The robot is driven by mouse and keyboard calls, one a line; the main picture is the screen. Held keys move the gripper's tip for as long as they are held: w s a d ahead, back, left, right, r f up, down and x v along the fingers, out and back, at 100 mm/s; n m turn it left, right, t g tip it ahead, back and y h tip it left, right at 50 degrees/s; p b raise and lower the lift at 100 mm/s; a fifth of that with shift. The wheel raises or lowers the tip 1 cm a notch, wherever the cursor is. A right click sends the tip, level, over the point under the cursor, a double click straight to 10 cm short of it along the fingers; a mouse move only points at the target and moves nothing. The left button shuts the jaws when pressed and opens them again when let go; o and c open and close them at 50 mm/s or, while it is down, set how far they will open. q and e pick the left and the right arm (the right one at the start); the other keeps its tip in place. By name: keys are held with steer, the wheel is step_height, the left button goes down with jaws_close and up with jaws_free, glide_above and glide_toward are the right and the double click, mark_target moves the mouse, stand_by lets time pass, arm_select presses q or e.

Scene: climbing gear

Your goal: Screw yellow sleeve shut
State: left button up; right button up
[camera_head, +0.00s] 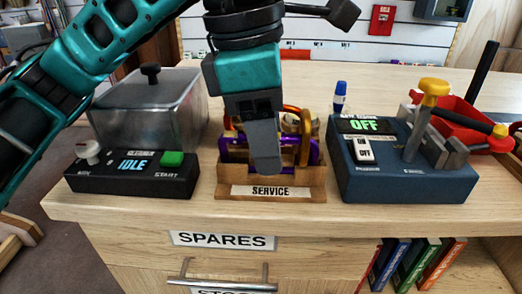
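A wooden tray labelled SERVICE (308,192) stands near the front of the bench and holds carabiners. A purple carabiner (313,152) and an orange-gold one (305,122) show in it, partly hidden. I cannot make out a yellow sleeve for certain. My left gripper (266,165) comes down from above in front of the tray's middle and covers part of the carabiners. One grey finger shows edge-on, so its opening and anything held are hidden. I cannot tell whether it touches a carabiner. My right gripper is not in view.
A black box reading IDLE (130,182), with a green button, and a lidded metal tank (150,110) stand left. A blue device reading OFF (405,186), with a yellow-topped lever (428,100), stands right. A red tray (470,125) and blue marker (339,97) are behind.

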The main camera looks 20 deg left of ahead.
arm_select(q)
steer(key=shift+s+d+g+p, duration=0.15)
steer(key=shift+s+g+p, duration=0.15)
steer(key=shift+p, duration=0.6)
steer(key=shift+w+d+r, duration=0.15)
steer(key=shift+w+r, duration=0.2)
steer(key=shift+r, duration=0.05)
steer(key=shift+p, duration=0.3)
steer(key=shift+w+r, duration=0.1)
steer(key=shift+w+a, duration=0.35)
steer(key=shift+w, duration=0.35)
